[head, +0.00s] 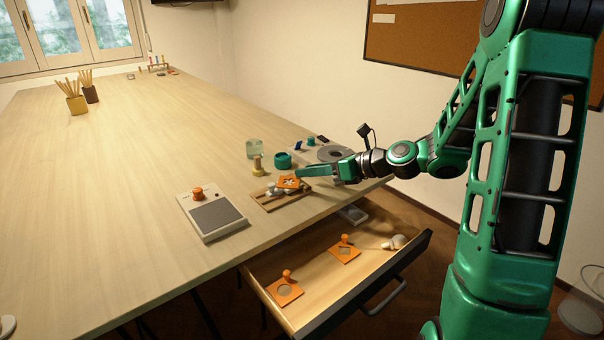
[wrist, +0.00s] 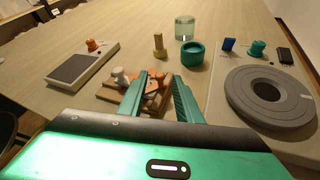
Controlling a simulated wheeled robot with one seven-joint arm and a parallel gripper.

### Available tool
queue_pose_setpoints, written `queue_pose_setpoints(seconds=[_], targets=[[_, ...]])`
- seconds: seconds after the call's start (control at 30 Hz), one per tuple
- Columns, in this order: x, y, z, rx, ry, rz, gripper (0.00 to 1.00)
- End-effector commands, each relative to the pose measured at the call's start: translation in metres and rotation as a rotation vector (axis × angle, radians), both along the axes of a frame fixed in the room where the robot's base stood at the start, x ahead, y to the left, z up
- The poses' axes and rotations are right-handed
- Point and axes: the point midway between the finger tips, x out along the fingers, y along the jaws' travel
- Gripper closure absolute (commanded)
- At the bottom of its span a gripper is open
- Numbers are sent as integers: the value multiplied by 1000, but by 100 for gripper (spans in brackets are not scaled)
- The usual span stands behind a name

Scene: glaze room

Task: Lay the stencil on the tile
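An orange stencil (head: 289,182) with a cutout lies tilted over a small wooden tray (head: 268,207), among grey-white pieces. My gripper (head: 299,172) is right at this stencil. In the wrist view the orange stencil (wrist: 156,82) shows between the two green fingers (wrist: 160,77), which stand apart; contact with it is hard to see. Two more orange stencils with knobs lie in the open drawer, one at the front (head: 284,291) and one further back (head: 345,250). I cannot make out a tile for certain; the fingers and stencil hide part of the tray.
A white device (head: 211,215) with a grey pad and orange knob stands left of the tray. A teal ring (head: 283,161), a yellowish spool (head: 257,166), a glass jar (head: 254,148) and a grey wheel (head: 334,154) stand behind. The open drawer (head: 318,318) juts out in front.

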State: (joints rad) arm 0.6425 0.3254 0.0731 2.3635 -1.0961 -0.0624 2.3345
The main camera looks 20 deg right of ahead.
Motion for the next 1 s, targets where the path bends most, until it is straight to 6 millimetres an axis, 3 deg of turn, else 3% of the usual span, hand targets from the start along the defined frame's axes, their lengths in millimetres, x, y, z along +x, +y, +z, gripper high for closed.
queue_pose_setpoints(seconds=[0.3, 0.5, 0.83, 1.0], targets=[[-44, -39, 24, -1, 0, -2, 69], [-60, -53, 32, 0, 0, 0, 69], [-68, -55, 32, -35, -4, 19, 69], [-88, -46, 11, -305, -41, 160, 69]])
